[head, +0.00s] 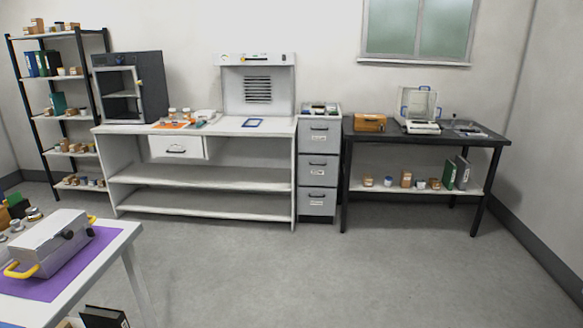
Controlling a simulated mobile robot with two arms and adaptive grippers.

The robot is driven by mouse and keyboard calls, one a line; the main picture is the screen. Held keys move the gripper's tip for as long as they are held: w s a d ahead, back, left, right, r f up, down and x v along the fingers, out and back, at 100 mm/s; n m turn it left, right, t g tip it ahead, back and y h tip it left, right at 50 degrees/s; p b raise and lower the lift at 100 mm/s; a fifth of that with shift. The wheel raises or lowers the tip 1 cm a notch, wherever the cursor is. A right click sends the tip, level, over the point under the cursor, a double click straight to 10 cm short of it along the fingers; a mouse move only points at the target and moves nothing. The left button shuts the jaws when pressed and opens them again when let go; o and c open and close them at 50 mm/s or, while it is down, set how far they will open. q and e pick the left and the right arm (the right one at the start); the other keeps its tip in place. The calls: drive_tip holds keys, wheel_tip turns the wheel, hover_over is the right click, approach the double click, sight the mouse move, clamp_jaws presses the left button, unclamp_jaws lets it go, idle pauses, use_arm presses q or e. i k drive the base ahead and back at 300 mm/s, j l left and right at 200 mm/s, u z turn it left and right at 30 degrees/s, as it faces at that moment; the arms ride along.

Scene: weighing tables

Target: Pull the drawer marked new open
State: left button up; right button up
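A grey cabinet stands between the two benches, with three drawers stacked: top (319,133), middle (318,168) and bottom (317,201). Each has a dark handle and a small pale label, too small to read. All three look closed. A white drawer (164,147) with a dark handle hangs under the white bench's top at left; its front seems to stand out a little. I cannot tell which drawer is marked new. Neither of my grippers is in view.
The white bench (262,129) is left of the cabinet, a black table (462,142) right of it. A near table (125,235) with a grey metal box (50,243) on a purple mat (98,243) fills the lower left. The floor (290,265) before the cabinet is clear.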

sight(315, 136)
drive_tip(key=i, duration=4.45)
